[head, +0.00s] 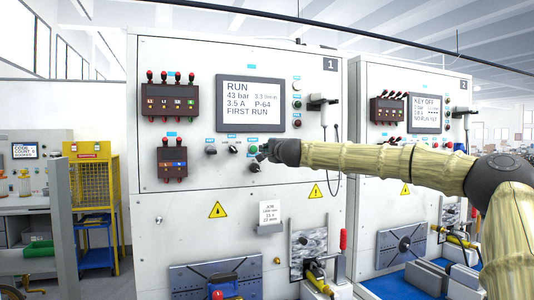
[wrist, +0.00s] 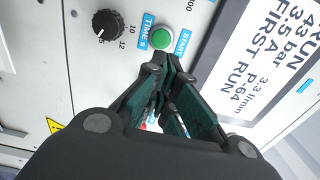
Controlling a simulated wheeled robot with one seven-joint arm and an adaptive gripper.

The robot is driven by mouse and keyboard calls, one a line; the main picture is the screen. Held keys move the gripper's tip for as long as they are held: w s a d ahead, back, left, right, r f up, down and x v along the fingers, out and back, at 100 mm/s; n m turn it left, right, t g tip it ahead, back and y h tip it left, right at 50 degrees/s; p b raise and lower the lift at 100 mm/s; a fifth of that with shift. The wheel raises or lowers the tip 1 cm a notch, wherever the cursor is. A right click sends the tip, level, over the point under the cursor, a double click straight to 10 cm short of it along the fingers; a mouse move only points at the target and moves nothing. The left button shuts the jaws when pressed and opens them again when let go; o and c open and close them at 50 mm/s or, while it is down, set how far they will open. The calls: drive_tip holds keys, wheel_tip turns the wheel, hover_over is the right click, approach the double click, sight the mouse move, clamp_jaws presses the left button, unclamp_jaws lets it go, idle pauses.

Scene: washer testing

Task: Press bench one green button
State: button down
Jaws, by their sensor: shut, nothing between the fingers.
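The green button (wrist: 162,39) is round, in a pale ring, and sits beside a blue START label in the wrist view. In the head view the green button (head: 253,149) shows on the panel of bench one (head: 190,225), which is marked 1. My gripper (head: 262,157) is at that panel, just right of the button. In the wrist view my gripper (wrist: 166,66) has its fingertips together with nothing between them, right beside the button's lower edge. I cannot tell whether they touch it. The display (head: 251,104) reads RUN, 43 bar, FIRST RUN.
A black TIME knob (wrist: 107,25) sits left of the button in the wrist view. A wand on a holder (head: 322,103) hangs right of the display. Bench two (head: 378,80) stands to the right. A yellow cage (head: 93,180) stands at left.

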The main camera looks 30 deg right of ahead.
drive_tip(key=b+v, duration=0.2)
drive_tip(key=v, duration=0.5)
drive_tip(key=shift+a, duration=0.2)
drive_tip(key=shift+w+f, duration=0.1)
drive_tip(key=shift+f, duration=0.05)
drive_tip(key=shift+d, duration=0.1)
idle(0.5)
drive_tip(key=s+d+m+p, duration=0.3)
drive_tip(key=d+m, duration=0.4)
drive_tip(key=m, duration=0.2)
drive_tip(key=s+d+f+m+p, duration=0.1)
drive_tip(key=s+d+m+p, duration=0.2)
drive_tip(key=d+m, duration=0.5)
drive_tip(key=shift+s+f+m, duration=0.35)
drive_tip(key=shift+s+m, duration=0.15)
drive_tip(key=shift+s, duration=0.2)
